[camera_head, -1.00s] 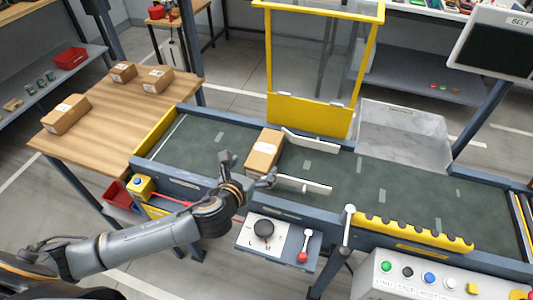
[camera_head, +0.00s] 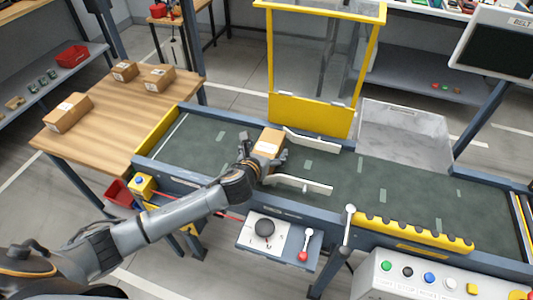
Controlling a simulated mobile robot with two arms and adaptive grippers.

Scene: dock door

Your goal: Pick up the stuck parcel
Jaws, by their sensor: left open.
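The stuck parcel (camera_head: 269,141) is a brown cardboard box with a white label on the green conveyor belt (camera_head: 380,186). It lies at the left ends of two white guide bars, the far one (camera_head: 312,141) and the near one (camera_head: 303,184). My left gripper (camera_head: 266,162) is open at the near side of the parcel, and its fingers cover the parcel's lower part. I cannot tell whether the fingers touch it. My right gripper is not in view.
A yellow-framed guard (camera_head: 310,115) stands behind the belt. A wooden table (camera_head: 110,105) with several boxes is at the left. A lever panel (camera_head: 277,240) and a button console (camera_head: 430,278) are along the front. The belt's right part is clear.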

